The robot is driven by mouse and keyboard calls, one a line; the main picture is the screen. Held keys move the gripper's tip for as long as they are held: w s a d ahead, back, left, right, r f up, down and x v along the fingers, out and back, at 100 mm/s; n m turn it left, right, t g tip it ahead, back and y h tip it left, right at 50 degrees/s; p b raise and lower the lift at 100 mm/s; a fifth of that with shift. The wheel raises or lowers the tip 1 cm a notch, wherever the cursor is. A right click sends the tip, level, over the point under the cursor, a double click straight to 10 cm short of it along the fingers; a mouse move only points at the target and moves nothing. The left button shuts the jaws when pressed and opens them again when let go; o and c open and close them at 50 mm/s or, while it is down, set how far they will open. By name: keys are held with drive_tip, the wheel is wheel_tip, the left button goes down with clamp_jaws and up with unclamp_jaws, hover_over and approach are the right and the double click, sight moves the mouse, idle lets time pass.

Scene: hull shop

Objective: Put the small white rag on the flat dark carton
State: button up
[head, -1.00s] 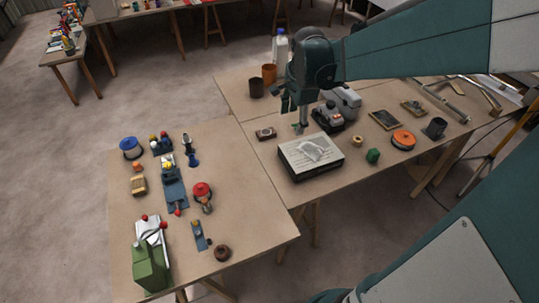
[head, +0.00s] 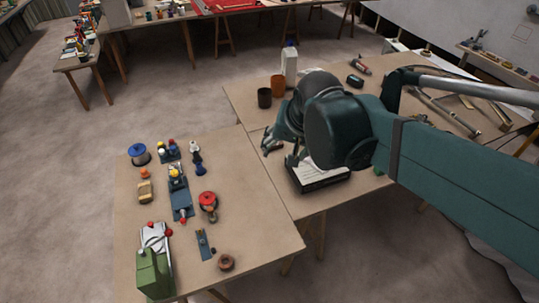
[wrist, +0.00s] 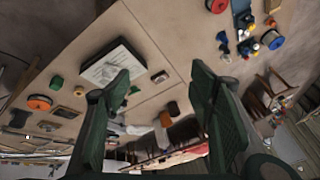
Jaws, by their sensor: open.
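The flat dark carton (head: 320,184) lies on the right table, with black sides and a pale top. My arm hides part of it in the head view; it also shows in the wrist view (wrist: 98,80). The small white rag (wrist: 115,63) appears as a pale, crumpled patch on top of the carton, hard to make out against it. My gripper (head: 281,150) is open, over the table beside the carton's left end in the head view. In the wrist view its two fingers (wrist: 160,72) stand wide apart with nothing between them.
A dark cup (head: 264,97), an orange-brown cup (head: 278,86) and a white bottle (head: 290,66) stand behind my gripper. The left table holds a green machine (head: 154,270), a blue plane (head: 181,205) and a blue spool (head: 139,154). Its right half is mostly clear.

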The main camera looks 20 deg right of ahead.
drive_tip(key=s+a+n+t, duration=0.1)
drive_tip(key=s+a+n, duration=0.3)
drive_tip(key=s+n, duration=0.2)
drive_tip(key=shift+s+a+f+n+t, duration=0.3)
drive_tip(key=shift+a+n, duration=0.05)
drive_tip(key=shift+n, duration=0.05)
